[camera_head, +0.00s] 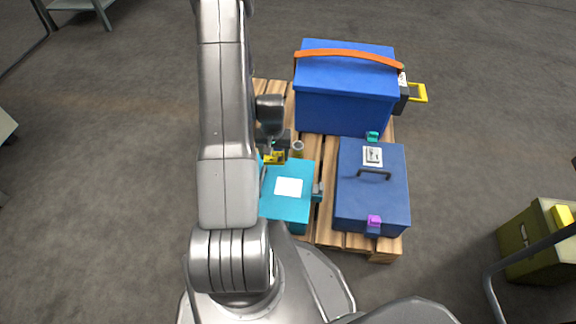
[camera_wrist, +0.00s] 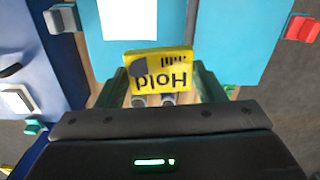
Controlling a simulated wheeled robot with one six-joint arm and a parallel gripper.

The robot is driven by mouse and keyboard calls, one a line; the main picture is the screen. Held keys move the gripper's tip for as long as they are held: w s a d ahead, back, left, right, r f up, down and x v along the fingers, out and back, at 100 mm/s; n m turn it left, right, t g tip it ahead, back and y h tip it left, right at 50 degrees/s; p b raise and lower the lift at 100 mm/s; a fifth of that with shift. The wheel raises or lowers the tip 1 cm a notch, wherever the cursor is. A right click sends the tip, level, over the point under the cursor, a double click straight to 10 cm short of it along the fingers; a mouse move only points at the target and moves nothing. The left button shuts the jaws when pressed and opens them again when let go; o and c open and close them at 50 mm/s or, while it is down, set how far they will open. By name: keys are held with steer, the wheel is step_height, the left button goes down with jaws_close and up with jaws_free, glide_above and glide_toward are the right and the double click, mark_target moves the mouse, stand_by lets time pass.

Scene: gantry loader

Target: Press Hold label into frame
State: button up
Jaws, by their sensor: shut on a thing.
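My gripper (camera_wrist: 163,88) is shut on the yellow Hold label (camera_wrist: 160,72), whose black text reads upside down in the wrist view. In the head view the label (camera_head: 275,158) shows below my dark gripper (camera_head: 273,148), at the far edge of the teal case (camera_head: 300,212). A white blank rectangle (camera_head: 289,187) lies on the teal case's top; it also shows in the wrist view (camera_wrist: 130,18). I cannot tell whether the label touches the case. No label frame can be made out clearly; my arm hides part of the teal case.
The cases stand on a wooden pallet (camera_head: 328,240). A dark blue case (camera_head: 355,200) with a black handle stands right of the teal one. A large blue box (camera_head: 340,108) with an orange strap stands behind. A grey latch (camera_wrist: 62,18) and red latch (camera_wrist: 302,28) flank the teal case.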

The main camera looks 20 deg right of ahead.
steer(key=m, duration=0.1)
glide_above(289, 187)
step_height(289, 187, down, 4)
steer(key=r, duration=0.1)
steer(key=shift+w+d+f+b, duration=0.15)
steer(key=shift+f+b, duration=1)
steer(key=shift+f, duration=0.75)
steer(key=shift+w+f+b, duration=0.15)
steer(key=shift+f+b, duration=0.95)
steer(key=shift+f, duration=0.8)
steer(key=shift+s+a, duration=0.2)
steer(key=shift+s, duration=0.1)
steer(key=shift+b, duration=0.6)
steer(key=shift+f+b, duration=0.35)
steer(key=o, duration=1)
steer(key=shift+o, duration=0.6)
